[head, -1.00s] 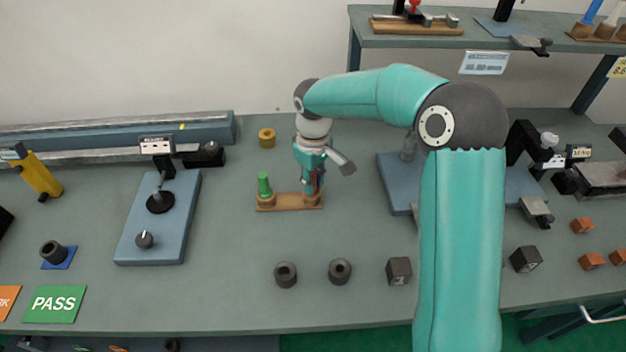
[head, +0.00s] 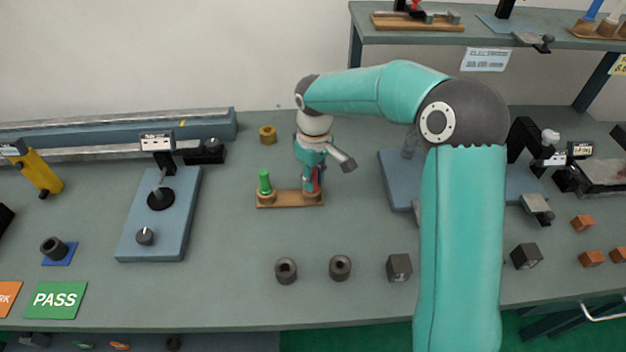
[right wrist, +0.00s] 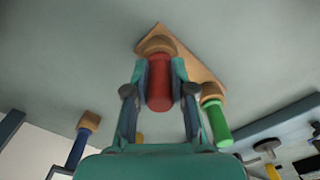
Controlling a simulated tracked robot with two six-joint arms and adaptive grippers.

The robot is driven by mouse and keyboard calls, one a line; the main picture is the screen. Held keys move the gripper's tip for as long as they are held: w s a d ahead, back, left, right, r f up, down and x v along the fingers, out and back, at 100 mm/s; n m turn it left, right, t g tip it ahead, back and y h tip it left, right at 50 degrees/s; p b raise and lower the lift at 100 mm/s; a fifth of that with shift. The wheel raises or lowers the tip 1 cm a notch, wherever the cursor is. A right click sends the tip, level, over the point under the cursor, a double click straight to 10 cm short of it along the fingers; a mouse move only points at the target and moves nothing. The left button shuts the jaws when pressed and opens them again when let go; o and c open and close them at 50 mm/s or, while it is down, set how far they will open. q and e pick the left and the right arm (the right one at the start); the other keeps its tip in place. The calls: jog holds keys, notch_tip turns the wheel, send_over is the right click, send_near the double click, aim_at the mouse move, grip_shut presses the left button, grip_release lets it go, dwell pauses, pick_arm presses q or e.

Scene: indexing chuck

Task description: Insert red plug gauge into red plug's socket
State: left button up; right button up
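The red plug gauge (head: 316,179) stands at the right end of a small wooden holder (head: 289,200), partly hidden by my right gripper (head: 312,186). In the right wrist view the red plug (right wrist: 159,88) is between the two fingers of my right gripper (right wrist: 159,70), which close against its sides. Its far end meets the round wooden socket collar (right wrist: 158,44); how deep it sits is hidden. A green plug gauge (head: 264,182) stands at the holder's left end and also shows in the right wrist view (right wrist: 219,124). My left gripper is not in view.
Two dark ring-shaped parts (head: 286,270) and a dark block (head: 399,267) lie in front. A blue plate with a dial fixture (head: 150,240) stands left. Bare table surrounds the holder.

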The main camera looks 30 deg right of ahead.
jog(key=o, duration=0.4)
jog(key=shift+r, duration=0.1)
notch_tip(320, 180, up, 12)
jog(key=shift+f, duration=0.2)
